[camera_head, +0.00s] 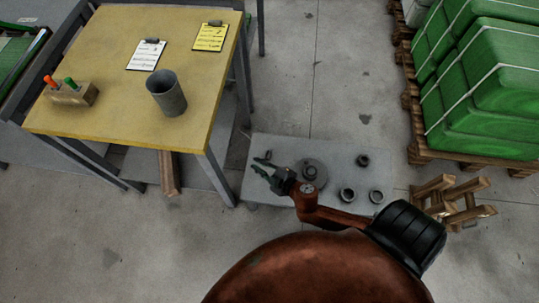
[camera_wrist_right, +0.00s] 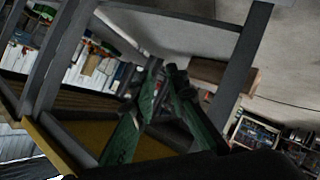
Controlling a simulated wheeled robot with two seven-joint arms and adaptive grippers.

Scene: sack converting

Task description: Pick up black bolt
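My right gripper (camera_head: 259,165) has green fingers and reaches left over the left end of a low grey table (camera_head: 332,150). Its two fingertips stand a little apart in the head view, with nothing clearly between them. In the wrist view, the fingers (camera_wrist_right: 165,72) lean toward each other against a dark, cluttered background. A small dark piece (camera_head: 268,155) lies just beyond the fingertips and may be the black bolt; it is too small to be sure. My left gripper is not in view.
The grey table also bears a round disc-like part (camera_head: 316,167) and dark ring-shaped parts (camera_head: 376,196). A yellow-topped table (camera_head: 110,55) with a grey cup (camera_head: 166,92) stands left. Wooden trestles (camera_head: 455,200) and green sacks on pallets (camera_head: 485,90) stand right.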

